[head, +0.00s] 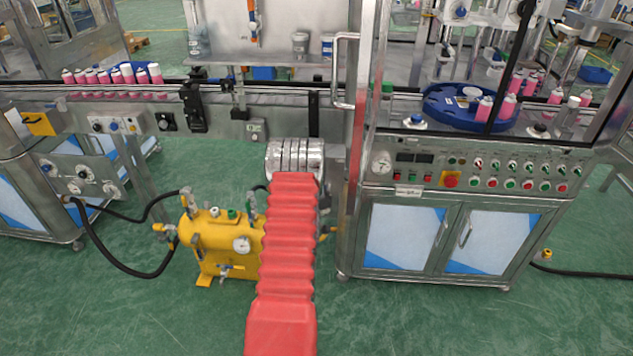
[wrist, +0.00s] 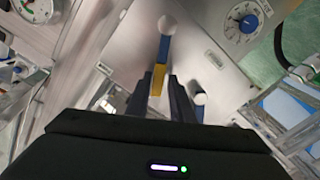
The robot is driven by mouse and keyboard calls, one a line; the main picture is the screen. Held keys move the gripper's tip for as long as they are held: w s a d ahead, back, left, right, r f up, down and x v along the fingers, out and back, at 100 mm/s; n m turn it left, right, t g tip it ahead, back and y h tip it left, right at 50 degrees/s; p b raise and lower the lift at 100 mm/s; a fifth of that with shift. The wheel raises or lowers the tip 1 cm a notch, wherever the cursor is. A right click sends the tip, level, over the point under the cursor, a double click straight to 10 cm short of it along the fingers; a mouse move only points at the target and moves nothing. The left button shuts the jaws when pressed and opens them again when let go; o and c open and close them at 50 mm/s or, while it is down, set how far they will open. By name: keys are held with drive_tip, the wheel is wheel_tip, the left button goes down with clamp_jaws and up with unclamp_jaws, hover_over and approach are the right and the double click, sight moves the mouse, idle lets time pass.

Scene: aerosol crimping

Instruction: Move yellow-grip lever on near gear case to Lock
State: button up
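In the wrist view, a lever with a pale round end, a blue upper part and a yellow grip (wrist: 159,78) stands out in front of a grey metal case (wrist: 120,58). My gripper (wrist: 164,84) shows two dark fingers, apart, with the yellow grip showing between them. I cannot tell whether either finger touches it. A second blue handle with a pale round end (wrist: 198,98) is close to the right finger. No Lock marking is readable. In the head view, my red-sleeved arm reaches forward and my gripper is hidden.
In the head view, a yellow tank (head: 215,238) stands left of my arm, a control cabinet (head: 405,232) stands right, and a conveyor (head: 285,100) crosses behind.

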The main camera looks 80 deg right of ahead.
drive_tip(key=shift+o, duration=1.3)
drive_tip(key=shift+s, duration=0.1)
drive_tip(key=s+a, duration=0.1)
drive_tip(key=a, duration=1.2)
drive_tip(key=shift+a, duration=0.4)
